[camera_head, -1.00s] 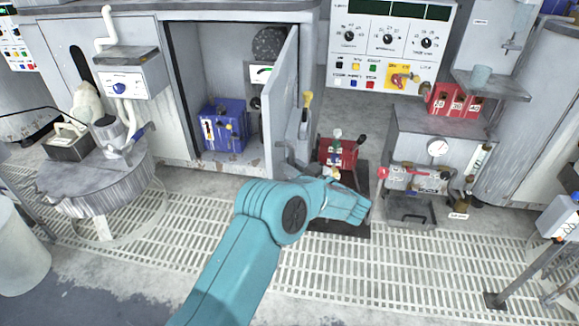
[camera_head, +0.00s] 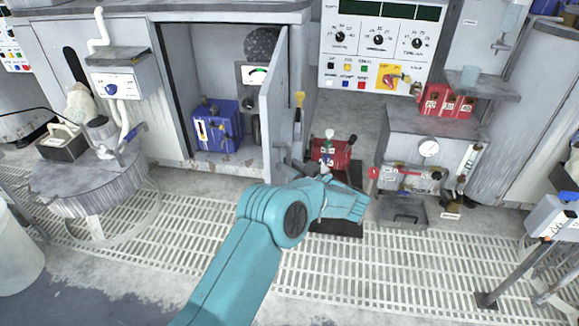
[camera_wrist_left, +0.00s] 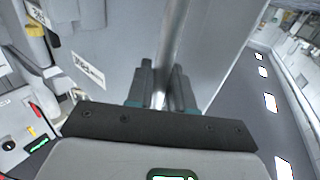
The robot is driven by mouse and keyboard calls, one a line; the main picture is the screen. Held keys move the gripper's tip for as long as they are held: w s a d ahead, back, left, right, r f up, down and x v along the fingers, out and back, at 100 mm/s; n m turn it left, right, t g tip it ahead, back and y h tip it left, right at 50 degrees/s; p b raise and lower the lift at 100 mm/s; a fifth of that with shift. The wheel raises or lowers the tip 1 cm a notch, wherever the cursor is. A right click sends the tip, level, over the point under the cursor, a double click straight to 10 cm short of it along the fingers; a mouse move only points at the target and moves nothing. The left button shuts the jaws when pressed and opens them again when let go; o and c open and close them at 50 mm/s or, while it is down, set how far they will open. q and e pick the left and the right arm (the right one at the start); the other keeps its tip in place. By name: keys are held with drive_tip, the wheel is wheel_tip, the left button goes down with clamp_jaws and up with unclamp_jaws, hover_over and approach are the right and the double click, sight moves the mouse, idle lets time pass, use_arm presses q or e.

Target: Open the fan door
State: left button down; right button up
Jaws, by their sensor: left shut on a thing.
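The grey fan door (camera_head: 272,112) stands open on the cabinet in the head view, swung outward from its right side. A blue box (camera_head: 218,126) shows inside. My left gripper (camera_head: 291,163) is at the lower part of the door, on its right side, partly hidden by my wrist. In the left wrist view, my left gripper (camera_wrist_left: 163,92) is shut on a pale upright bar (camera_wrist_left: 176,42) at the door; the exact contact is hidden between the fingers. My right gripper is in neither view.
A red box (camera_head: 330,153) on a dark mat sits just right of the door. A grey unit with a gauge (camera_head: 429,148) stands farther right. A round platen table (camera_head: 90,185) is at the left. The grated floor (camera_head: 400,268) in front is clear.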

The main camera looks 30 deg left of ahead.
use_arm(q)
drive_tip(key=c, duration=1.2)
unclamp_jaws()
drive_tip(key=shift+d, duration=0.1)
drive_tip(key=d+p, duration=0.1)
drive_tip(key=d, duration=0.4)
drive_tip(key=s+d+p, duration=0.1)
drive_tip(key=d, duration=0.4)
drive_tip(key=s+d+p, duration=0.1)
drive_tip(key=d, duration=0.5)
drive_tip(key=shift+w+f, duration=0.1)
